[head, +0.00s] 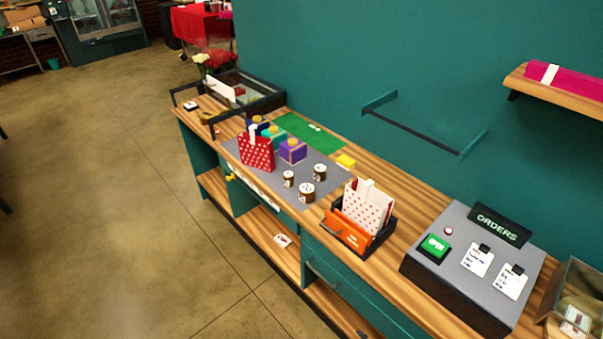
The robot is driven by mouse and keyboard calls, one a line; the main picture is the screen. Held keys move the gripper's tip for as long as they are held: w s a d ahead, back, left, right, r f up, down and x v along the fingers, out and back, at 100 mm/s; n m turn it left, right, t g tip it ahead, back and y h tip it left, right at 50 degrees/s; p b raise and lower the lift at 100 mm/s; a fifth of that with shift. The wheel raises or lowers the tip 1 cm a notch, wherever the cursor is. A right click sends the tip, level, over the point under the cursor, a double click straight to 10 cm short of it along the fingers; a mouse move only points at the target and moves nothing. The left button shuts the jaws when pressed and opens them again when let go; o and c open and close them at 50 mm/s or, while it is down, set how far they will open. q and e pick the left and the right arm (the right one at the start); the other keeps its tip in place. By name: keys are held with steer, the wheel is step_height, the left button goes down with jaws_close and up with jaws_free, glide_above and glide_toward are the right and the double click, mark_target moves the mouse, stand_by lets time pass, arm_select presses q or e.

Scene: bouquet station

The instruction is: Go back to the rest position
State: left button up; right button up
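Neither of my grippers shows in the head view, and no part of my arms is visible. The wooden counter (400,267) runs from the back left to the front right along a teal wall. On its grey mat (328,172) stand a red patterned bag (257,153), a purple box (293,151) and several small brown jars with white lids, one of them at the front (306,192).
A black tray (377,241) holds a white patterned bag (367,207) and an orange item (353,236). The grey ORDERS console (440,268) stands at right. A dark-framed bin (262,97) and flowers (214,62) are at the far end. The floor (95,190) at left is clear.

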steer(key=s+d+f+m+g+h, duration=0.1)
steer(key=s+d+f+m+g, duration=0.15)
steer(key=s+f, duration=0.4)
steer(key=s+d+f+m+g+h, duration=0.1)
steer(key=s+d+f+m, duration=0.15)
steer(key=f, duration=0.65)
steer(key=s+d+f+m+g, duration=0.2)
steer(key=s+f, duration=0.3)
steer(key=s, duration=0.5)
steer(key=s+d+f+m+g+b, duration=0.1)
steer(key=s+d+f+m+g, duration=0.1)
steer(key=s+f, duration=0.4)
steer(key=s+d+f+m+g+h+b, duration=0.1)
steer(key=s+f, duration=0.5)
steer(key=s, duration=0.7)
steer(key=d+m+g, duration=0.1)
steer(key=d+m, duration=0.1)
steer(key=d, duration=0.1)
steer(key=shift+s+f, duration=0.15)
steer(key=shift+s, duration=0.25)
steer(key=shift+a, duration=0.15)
